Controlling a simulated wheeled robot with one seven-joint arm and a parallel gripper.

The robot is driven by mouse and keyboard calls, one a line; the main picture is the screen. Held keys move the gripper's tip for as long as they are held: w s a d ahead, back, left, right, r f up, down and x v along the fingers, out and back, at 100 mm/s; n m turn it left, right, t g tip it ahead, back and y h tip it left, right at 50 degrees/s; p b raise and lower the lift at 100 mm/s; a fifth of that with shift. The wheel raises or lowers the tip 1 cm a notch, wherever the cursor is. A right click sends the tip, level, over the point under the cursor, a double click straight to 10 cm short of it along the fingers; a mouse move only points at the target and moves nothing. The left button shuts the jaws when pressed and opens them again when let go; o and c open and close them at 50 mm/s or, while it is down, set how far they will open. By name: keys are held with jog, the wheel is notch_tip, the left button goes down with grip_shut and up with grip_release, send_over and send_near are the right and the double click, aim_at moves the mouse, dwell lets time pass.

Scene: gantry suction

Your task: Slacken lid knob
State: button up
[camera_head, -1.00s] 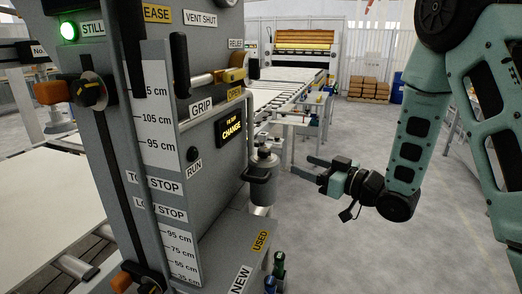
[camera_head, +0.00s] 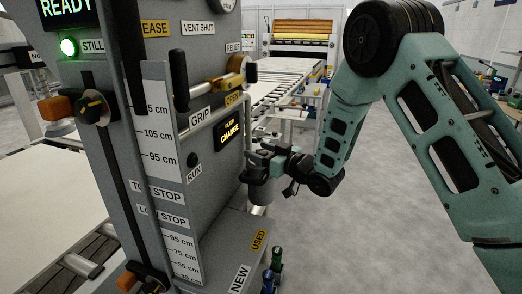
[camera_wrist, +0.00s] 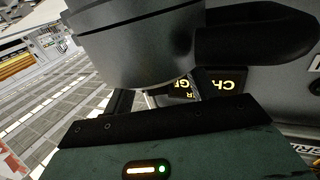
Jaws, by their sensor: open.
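The grey filter canister (camera_head: 262,194) is mounted on the right side of the grey machine, below the lit "CHANGE" display (camera_head: 230,136). My gripper (camera_head: 254,160) is at the top of the canister and hides its lid and knob in the head view. In the wrist view a grey rounded body (camera_wrist: 130,45) with a thick black handle (camera_wrist: 255,32) fills the top, very close to my gripper. The jaws are open. I cannot tell whether the knob is between the fingers or whether they touch it.
The machine front carries a brass-fitted lever (camera_head: 225,82) above the display and a grey pipe beside it. A shelf marked "USED" and "NEW" (camera_head: 240,280) is below, with small bottles (camera_head: 276,258) at its edge. Open floor lies to the right.

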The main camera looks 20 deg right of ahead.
jog(key=c, duration=1)
jog(key=shift+d+f+n+g+y+b, duration=0.1)
jog(key=shift+f+n+g+y+b, duration=0.05)
jog(key=shift+n+g+y+b, duration=1.25)
jog(key=shift+n+g+y, duration=2)
jog(key=shift+n+g, duration=0.1)
jog(key=shift+g, duration=0.9)
jog(key=o, duration=1)
